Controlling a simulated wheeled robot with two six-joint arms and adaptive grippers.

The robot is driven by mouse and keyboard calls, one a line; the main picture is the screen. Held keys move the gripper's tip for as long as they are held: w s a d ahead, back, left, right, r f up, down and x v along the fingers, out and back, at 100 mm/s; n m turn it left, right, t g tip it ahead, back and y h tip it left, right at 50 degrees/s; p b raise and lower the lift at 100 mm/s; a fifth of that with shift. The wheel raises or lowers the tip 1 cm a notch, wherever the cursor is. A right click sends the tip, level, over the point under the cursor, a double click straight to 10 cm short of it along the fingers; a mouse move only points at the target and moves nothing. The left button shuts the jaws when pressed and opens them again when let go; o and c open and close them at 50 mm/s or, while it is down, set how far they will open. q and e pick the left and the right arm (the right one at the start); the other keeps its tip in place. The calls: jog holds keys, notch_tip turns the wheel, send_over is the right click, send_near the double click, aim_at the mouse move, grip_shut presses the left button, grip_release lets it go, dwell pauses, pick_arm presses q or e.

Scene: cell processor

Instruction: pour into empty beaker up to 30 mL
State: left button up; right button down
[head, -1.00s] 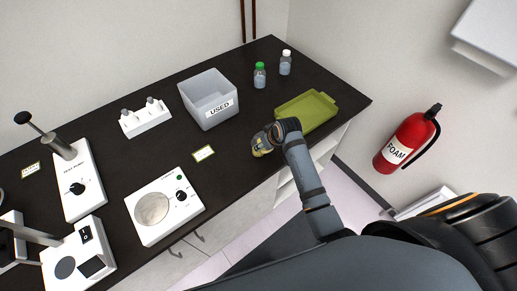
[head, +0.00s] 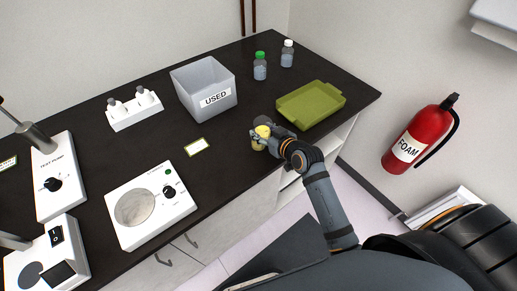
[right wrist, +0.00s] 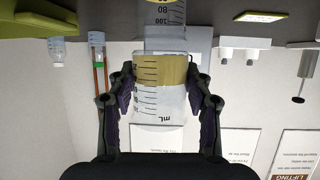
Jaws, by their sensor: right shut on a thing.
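My right gripper (head: 262,133) is over the front edge area of the dark counter, left of the green tray. In the right wrist view (right wrist: 160,88) its fingers are shut on a clear graduated beaker (right wrist: 160,105) with yellow liquid in it. That view is upside down, with the counter at the top. A second graduated vessel (right wrist: 165,28) stands just beyond the held beaker, with a bit of yellow at the picture's top edge. In the head view the yellow contents show, but the vessels are small and partly hidden. My left gripper is not in view.
The grey USED bin (head: 186,80), a green tray (head: 305,105), a green-capped bottle (head: 260,68) and a white-capped bottle (head: 287,56) stand on the counter. A white device with a round plate (head: 175,213) is to the left. A small label card (head: 198,146) lies nearby.

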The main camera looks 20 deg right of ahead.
jog(key=shift+r+p, duration=2.8)
jog(key=shift+f, duration=0.15)
jog(key=shift+f, duration=0.1)
